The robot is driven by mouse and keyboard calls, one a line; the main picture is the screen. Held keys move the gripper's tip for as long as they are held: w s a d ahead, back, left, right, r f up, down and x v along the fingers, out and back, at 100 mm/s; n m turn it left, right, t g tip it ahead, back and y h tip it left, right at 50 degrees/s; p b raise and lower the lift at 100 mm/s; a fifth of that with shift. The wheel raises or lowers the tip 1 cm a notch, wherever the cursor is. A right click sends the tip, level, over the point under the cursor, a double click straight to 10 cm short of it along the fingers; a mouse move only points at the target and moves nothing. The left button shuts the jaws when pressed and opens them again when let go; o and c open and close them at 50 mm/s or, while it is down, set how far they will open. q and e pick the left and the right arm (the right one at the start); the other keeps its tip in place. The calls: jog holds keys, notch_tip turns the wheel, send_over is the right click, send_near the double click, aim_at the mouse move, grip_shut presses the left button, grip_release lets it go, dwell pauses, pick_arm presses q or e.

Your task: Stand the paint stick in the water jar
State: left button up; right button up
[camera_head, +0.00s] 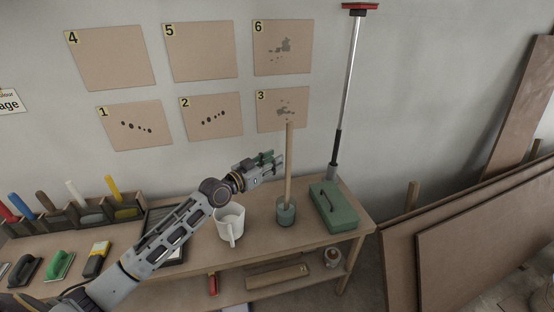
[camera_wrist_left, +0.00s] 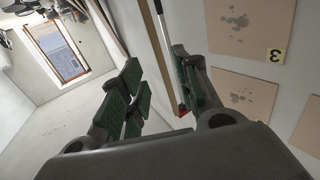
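The paint stick (camera_head: 289,165), a long pale wooden rod, stands nearly upright in the small grey-green jar (camera_head: 286,215) towards the right of the bench. My left gripper (camera_head: 278,164) is just left of the stick's upper half, with its fingers pointing towards it. In the left wrist view its green-padded fingers (camera_wrist_left: 157,95) are spread apart, and the stick (camera_wrist_left: 153,45) shows in the gap between them, not gripped. The jar is out of the left wrist view. My right gripper is in neither view.
A white mug (camera_head: 230,226) stands left of the jar, below my left forearm. A green box (camera_head: 334,206) lies right of the jar. A pole with a red head (camera_head: 350,85) leans on the wall behind. A rack of coloured sticks (camera_head: 90,214) is at the left.

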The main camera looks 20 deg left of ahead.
pick_arm(q)
jog(key=shift+v, duration=1.45)
